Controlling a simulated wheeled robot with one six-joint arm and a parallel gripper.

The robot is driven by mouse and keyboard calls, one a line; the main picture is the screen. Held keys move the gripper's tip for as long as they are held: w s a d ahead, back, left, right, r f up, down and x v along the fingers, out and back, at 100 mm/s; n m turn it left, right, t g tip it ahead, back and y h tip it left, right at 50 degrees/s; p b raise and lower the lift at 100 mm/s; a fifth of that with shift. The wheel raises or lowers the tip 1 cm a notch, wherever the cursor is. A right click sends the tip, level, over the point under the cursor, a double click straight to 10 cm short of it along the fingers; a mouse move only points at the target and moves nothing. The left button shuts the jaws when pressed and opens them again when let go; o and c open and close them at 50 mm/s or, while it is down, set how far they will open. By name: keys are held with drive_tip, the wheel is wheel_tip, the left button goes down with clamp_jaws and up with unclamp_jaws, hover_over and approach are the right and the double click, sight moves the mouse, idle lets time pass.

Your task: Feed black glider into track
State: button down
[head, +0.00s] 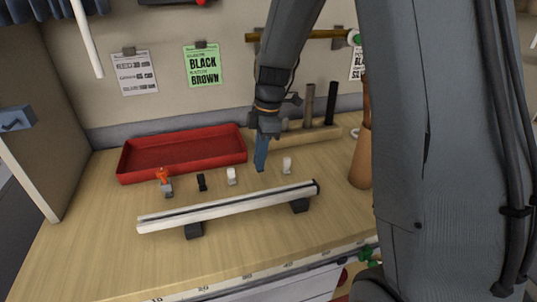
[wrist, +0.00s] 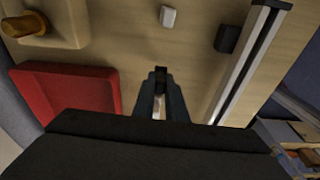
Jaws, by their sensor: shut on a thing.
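The track (head: 230,208) is a long pale rail with a dark slot along its top, raised on two dark feet, with a dark cap at its right end. My gripper (head: 260,167) points down behind the track, apart from it. In the wrist view its fingers (wrist: 160,78) are closed on a small dark piece, a black glider (wrist: 160,71), mostly hidden by them. Another black glider (head: 202,183) stands on the table to the left. White gliders stand left (head: 231,176) and right (head: 287,165) of my gripper. The track also shows in the wrist view (wrist: 243,65).
A red tray (head: 182,165) lies behind the gliders. An orange-topped grey piece (head: 165,183) stands at the left. A wooden block with upright pegs (head: 310,130) is at the back, and a brown cone-shaped object (head: 361,155) is at the right. The table front is clear.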

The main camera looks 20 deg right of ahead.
drive_tip(key=shift+f+b, duration=0.65)
drive_tip(key=shift+f, duration=0.75)
drive_tip(key=c, duration=1.7)
unclamp_jaws()
drive_tip(key=shift+r, duration=0.15)
drive_tip(key=shift+r+p, duration=0.35)
drive_tip(key=shift+p, duration=0.05)
